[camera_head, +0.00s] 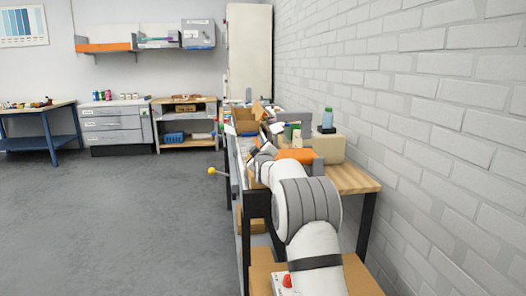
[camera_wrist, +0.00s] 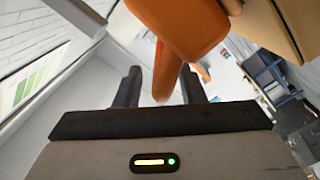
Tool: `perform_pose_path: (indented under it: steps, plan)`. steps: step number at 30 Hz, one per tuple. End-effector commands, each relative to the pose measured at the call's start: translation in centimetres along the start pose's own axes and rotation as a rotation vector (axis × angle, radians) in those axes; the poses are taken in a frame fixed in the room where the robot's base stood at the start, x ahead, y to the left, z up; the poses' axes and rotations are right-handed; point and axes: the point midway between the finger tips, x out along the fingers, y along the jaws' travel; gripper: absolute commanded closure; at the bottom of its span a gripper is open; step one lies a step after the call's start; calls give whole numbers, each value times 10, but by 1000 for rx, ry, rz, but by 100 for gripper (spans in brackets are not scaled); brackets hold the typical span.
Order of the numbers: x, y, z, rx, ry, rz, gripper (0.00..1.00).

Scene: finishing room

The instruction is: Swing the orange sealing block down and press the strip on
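The orange sealing block (camera_head: 297,155) shows over the workbench in the head view, just beyond my wrist. In the wrist view a large orange part (camera_wrist: 185,22) fills the top centre, and a narrow orange bar (camera_wrist: 168,72) runs down from it between my fingers. My gripper (camera_wrist: 161,76) is open, with one finger on each side of the bar. A gap shows on the bar's left; whether it touches the right finger I cannot tell. In the head view my arm hides the fingers. I cannot make out the strip.
The wooden bench (camera_head: 352,178) stands along the brick wall, with a beige machine body (camera_head: 328,148), a blue-green bottle (camera_head: 327,116) and a cardboard box (camera_head: 246,121) on it. A yellow ball knob (camera_head: 212,170) sticks out left of the bench. The grey floor (camera_head: 120,220) is clear.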

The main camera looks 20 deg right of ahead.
Motion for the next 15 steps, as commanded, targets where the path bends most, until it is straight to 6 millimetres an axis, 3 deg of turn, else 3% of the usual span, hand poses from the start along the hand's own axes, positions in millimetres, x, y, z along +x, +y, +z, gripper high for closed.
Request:
perform_pose_path:
  steps: [15]
  plan:
    - [-68,0,0,0,0,0,64]
